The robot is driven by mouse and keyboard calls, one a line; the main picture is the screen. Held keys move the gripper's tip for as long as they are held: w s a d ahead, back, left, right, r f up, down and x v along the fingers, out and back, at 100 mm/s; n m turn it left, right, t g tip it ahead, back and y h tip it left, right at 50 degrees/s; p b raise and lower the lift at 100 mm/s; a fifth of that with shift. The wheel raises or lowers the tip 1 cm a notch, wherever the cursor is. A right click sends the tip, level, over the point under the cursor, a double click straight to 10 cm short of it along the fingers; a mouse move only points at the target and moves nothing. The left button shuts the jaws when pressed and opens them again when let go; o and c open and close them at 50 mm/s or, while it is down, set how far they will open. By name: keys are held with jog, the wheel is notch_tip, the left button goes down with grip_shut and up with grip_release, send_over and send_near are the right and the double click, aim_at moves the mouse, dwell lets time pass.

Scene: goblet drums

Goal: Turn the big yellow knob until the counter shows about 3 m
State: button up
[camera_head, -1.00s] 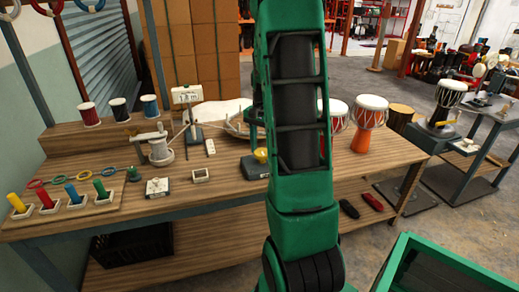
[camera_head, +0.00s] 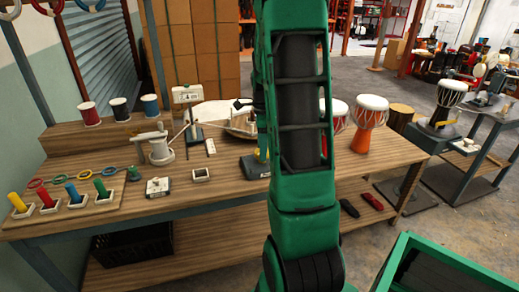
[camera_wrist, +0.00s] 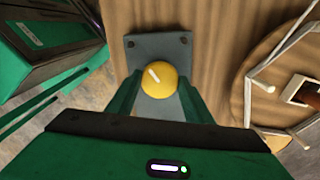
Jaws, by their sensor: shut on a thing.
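The big yellow knob (camera_wrist: 158,82) is round with a white pointer line and sits on a dark grey plate (camera_wrist: 145,48) with bolts. My gripper (camera_wrist: 160,88) is shut on it, with one green finger on each side. In the head view the dark plate (camera_head: 252,168) shows on the wooden bench, while my arm and gripper hide most of the knob. The counter (camera_head: 186,95) is a white sign on a stand behind and to the left. Its figures are too small to read surely.
A round board (camera_head: 238,124) with a light frame lies close behind the knob. A pale crank device (camera_head: 160,147) and small boxes stand to the left on the bench (camera_head: 225,205). A red and white goblet drum (camera_head: 366,125) stands to the right.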

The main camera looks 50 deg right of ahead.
jog(key=m, duration=0.6)
jog(key=shift+w, duration=0.2)
jog(key=m, duration=0.6)
jog(key=shift+s, duration=0.1)
dwell(0.4)
jog(key=o, duration=1)
jog(key=shift+o, duration=0.2)
jog(key=shift+m, duration=0.3)
notch_tip(320, 180, up, 11)
jog(key=shift+f, duration=0.15)
